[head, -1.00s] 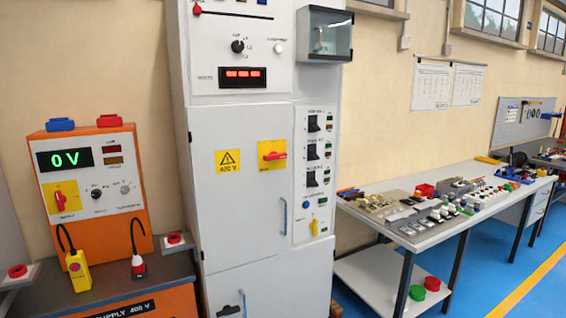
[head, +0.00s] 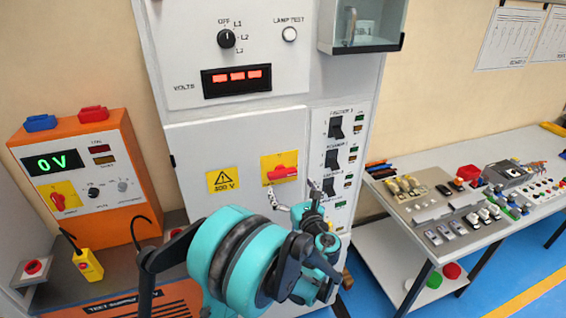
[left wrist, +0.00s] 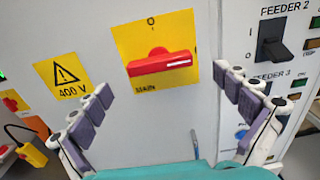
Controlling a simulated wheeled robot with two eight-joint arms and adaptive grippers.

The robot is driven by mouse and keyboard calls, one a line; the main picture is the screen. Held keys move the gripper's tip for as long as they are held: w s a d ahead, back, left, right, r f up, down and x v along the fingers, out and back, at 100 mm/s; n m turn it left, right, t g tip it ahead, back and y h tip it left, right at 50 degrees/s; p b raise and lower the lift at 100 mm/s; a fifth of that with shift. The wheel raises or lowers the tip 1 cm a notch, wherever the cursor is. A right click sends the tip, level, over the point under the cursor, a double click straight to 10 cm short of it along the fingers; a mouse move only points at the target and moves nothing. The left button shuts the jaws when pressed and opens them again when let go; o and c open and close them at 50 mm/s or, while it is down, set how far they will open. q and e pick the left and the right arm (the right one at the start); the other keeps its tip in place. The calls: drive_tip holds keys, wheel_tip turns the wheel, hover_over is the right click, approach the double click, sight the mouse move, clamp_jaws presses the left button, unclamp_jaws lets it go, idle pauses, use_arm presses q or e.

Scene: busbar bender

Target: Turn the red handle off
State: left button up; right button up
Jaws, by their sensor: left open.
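The red handle (head: 283,173) sits on a yellow plate on the grey cabinet door. In the left wrist view the red handle (left wrist: 160,65) lies about horizontal, with a white mark at its right end. The plate has an "O" above the handle and "MAIN" below it. My left gripper (head: 296,193) is in front of the door, just below the plate. In the left wrist view its open fingers (left wrist: 167,88) stand to the left and right of the handle, apart from it, with nothing between them. My right gripper is not in view.
Feeder switches (head: 335,127) line the panel to the right of the door. A yellow 400 V sign (head: 223,180) is left of the handle. An orange supply unit (head: 125,182) has another red knob (head: 57,200). A workbench (head: 420,270) with parts stands at right.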

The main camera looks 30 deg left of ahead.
sight(284, 176)
use_arm(q)
drive_tip(key=shift+w+a+r, duration=0.1)
drive_tip(key=shift+w+a, duration=0.05)
drive_tip(key=shift+a, duration=0.35)
drive_tip(key=x, duration=0.5)
drive_tip(key=shift+w+a+f, duration=0.1)
drive_tip(key=shift+w+f, duration=0.1)
drive_tip(key=shift+w, duration=0.05)
drive_tip(key=shift+w+a+r+p, duration=0.1)
drive_tip(key=shift+w+a+p, duration=0.1)
drive_tip(key=shift+a+p, duration=0.15)
drive_tip(key=shift+c, duration=0.3)
drive_tip(key=c, duration=1.5)
